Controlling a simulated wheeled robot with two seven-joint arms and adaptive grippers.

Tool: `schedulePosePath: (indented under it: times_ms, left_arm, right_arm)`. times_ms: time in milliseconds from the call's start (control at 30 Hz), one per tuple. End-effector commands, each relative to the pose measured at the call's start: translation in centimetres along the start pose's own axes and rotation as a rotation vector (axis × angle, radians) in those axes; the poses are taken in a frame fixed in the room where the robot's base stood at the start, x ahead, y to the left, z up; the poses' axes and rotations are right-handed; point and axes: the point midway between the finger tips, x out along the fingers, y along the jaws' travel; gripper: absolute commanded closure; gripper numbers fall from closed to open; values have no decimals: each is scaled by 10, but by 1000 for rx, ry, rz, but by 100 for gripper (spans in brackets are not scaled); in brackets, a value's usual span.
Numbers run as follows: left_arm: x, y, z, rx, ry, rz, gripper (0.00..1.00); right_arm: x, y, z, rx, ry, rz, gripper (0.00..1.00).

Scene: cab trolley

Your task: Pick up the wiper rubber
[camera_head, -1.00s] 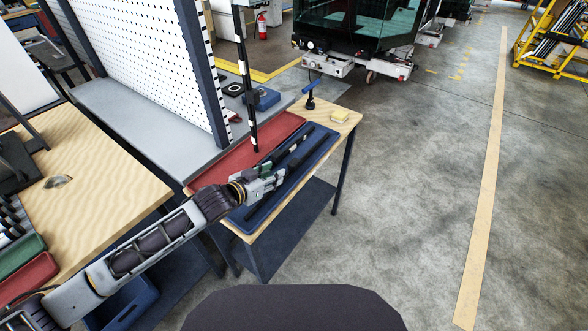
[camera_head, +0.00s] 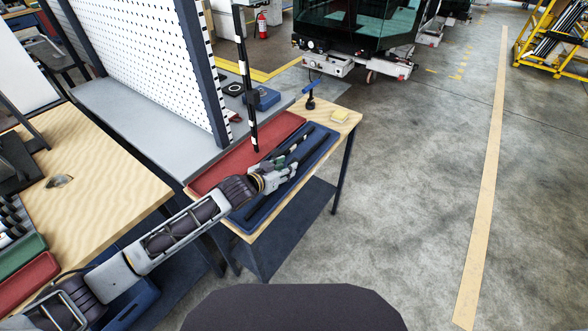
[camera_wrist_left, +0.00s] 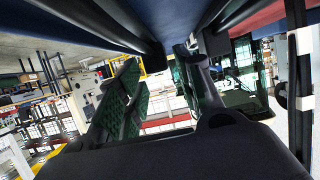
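Long thin black strips lie in a blue tray (camera_head: 325,151) on the small wooden table; one strip (camera_head: 307,146) shows beyond my left gripper. I cannot tell which strip is the wiper rubber. My left gripper (camera_head: 286,171) is at the middle of the tray, over or beside the strips, and hides part of them. In the left wrist view its two fingers (camera_wrist_left: 160,90) are apart with green pads, and nothing is clearly held. That view also shows the blue tray (camera_wrist_left: 170,15) and a dark strip end (camera_wrist_left: 150,55) close to the fingers. My right gripper is not in view.
A red tray (camera_head: 215,176) lies left of the blue one. A black-and-white pole (camera_head: 249,100) stands beside it. A white pegboard (camera_head: 150,55) stands left.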

Motion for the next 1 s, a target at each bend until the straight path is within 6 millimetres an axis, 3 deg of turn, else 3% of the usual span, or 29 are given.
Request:
schedulePosePath:
  times_ms: [367, 1000]
  left_arm:
    - [4, 1, -1, -1, 1, 1, 64]
    - [49, 4, -4, -1, 1, 1, 64]
  right_arm:
    - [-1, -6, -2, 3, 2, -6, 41]
    - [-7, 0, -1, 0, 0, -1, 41]
